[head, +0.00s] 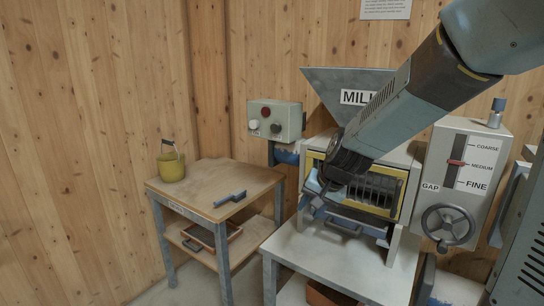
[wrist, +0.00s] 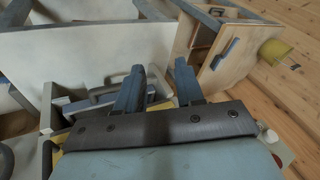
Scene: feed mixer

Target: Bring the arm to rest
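My arm reaches in from the top right of the head view and slopes down across the front of the mill (head: 354,97). My gripper (head: 318,190) is at the mill's yellow-framed front, above the grey-white table (head: 330,262). In the wrist view, the two fingers of my gripper (wrist: 158,80) stand apart with nothing between them. A grey drawer-like part with a handle (wrist: 108,88) lies behind and left of the fingers there. Whether the fingers touch the mill cannot be told. My arm hides part of the hopper and the mill front.
A wooden side table (head: 190,193) stands left, with a yellow-green bucket (head: 171,168) and a blue-handled tool (head: 230,198) on it. A control box (head: 275,120) is left of the mill. A gap panel (head: 466,165) with a handwheel (head: 448,224) is at right. Floor shows at lower left.

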